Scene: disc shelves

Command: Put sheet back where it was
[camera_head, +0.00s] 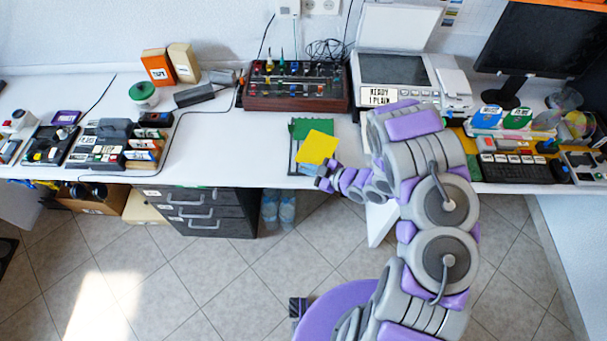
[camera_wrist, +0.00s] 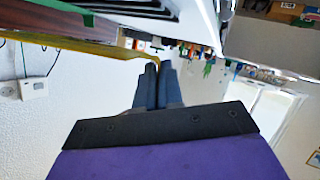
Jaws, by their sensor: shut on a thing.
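A yellow sheet (camera_head: 318,147) is held over the front part of the desk, left of my arm in the head view. My gripper (camera_head: 324,172) is shut on its near edge. In the wrist view the sheet shows nearly edge-on as a yellow band (camera_wrist: 75,43) running left from my fingertips (camera_wrist: 158,66). A green sheet or holder (camera_head: 298,129) with a grey frame lies just behind and left of the yellow sheet, which hides part of it. I cannot tell whether the two touch.
A black control box with wooden sides (camera_head: 296,88) stands behind. A flatbed scanner (camera_head: 398,70) with its lid raised is at the back right. Black drawers (camera_head: 205,211) are under the desk. The desk (camera_head: 225,145) left of the green holder is mostly clear.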

